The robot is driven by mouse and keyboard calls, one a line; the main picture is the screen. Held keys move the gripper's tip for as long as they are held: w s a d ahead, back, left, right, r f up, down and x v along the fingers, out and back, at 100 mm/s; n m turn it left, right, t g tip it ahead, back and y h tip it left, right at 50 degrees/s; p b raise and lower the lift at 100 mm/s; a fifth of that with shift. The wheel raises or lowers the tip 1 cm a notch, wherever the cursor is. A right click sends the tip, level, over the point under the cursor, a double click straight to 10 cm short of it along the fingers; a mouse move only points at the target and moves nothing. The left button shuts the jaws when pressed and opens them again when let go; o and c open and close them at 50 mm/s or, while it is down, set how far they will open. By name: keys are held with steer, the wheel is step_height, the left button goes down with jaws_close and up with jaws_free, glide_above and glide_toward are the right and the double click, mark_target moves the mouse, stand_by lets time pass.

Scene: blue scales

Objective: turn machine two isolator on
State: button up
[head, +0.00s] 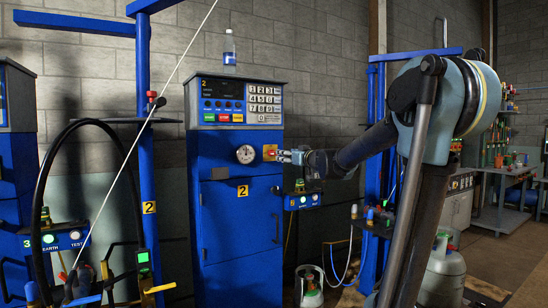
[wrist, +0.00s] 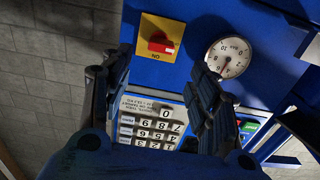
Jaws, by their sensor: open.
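Machine two is a tall blue cabinet (head: 222,240) with a yellow "2" label, left of centre in the head view. Its isolator (head: 270,152) is a yellow plate with a red knob at the panel's right edge. In the wrist view the isolator (wrist: 160,42) shows its red knob lying roughly crosswise, with upside-down "ON" lettering on the plate. My gripper (head: 285,157) is just right of the isolator in the head view. In the wrist view my gripper (wrist: 155,75) is open, its fingers spread either side below the knob. I see no contact with the knob.
A round white gauge (head: 245,154) sits left of the isolator; the keypad (head: 264,101) is above. A bottle (head: 229,48) stands on top. A small blue box with lit buttons (head: 303,201) lies below my gripper. A blue post (head: 146,150) stands at left.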

mark_target(274, 153)
steer(key=x, duration=1.1)
steer(key=shift+w+a, duration=0.2)
steer(key=shift+a, duration=0.05)
steer(key=c, duration=1.1)
